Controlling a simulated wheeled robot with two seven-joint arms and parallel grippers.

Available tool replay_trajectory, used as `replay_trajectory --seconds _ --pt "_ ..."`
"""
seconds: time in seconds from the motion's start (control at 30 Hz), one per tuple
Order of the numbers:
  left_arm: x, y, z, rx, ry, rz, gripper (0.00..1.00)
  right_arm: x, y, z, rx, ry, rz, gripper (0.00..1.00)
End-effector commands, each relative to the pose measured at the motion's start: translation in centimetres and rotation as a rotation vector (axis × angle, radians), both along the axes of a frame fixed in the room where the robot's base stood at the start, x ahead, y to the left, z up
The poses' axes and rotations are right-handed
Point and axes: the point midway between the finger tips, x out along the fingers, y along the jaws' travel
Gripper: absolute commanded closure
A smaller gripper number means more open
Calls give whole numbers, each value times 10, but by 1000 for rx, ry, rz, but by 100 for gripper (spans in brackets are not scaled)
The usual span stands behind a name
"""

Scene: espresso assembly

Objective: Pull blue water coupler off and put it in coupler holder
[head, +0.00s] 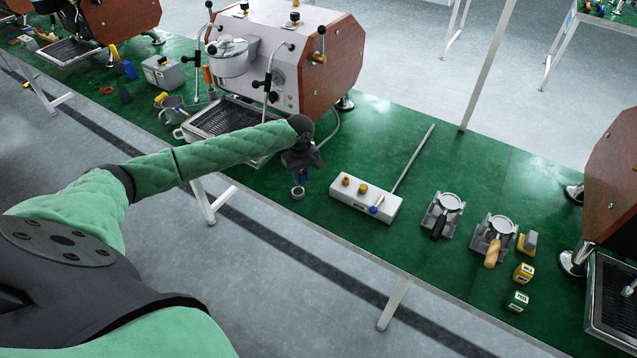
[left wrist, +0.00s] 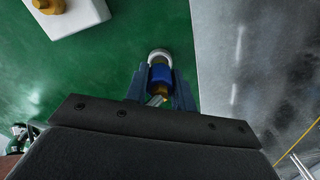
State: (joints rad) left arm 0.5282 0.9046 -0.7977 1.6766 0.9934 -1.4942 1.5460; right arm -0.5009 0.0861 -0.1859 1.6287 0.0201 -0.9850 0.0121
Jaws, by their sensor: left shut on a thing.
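My left gripper (head: 301,172) is over the green mat, in front of the espresso machine. In the left wrist view its two fingers (left wrist: 160,95) are shut on the blue water coupler (left wrist: 160,74), which has a brass part. A small white-grey ring-shaped holder (left wrist: 158,54) shows at the coupler's far end. In the head view this holder (head: 298,192) stands on the mat just below the gripper. I cannot tell whether the coupler sits in the holder or just above it. A white block (head: 348,203) with brass fittings and a blue round part stands to the right. My right gripper is out of view.
The espresso machine (head: 285,55) with its drip tray stands behind the arm. A grey rod (head: 413,158) reaches back from the white block. Two portafilters (head: 447,203) on stands and small boxes (head: 518,300) lie farther right. The table's front edge is close to the holder.

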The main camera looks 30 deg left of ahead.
Motion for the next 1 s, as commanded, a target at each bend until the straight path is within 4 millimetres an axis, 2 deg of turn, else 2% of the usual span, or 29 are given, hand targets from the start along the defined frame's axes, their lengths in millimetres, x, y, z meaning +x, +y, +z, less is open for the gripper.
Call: replay_trajectory --seconds 0.1,0.23,1.0 --pt "7 17 -7 1 0 95 100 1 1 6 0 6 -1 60" --pt "10 24 -10 2 -1 138 100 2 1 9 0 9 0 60" --pt "10 24 -18 1 -2 141 100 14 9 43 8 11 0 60"
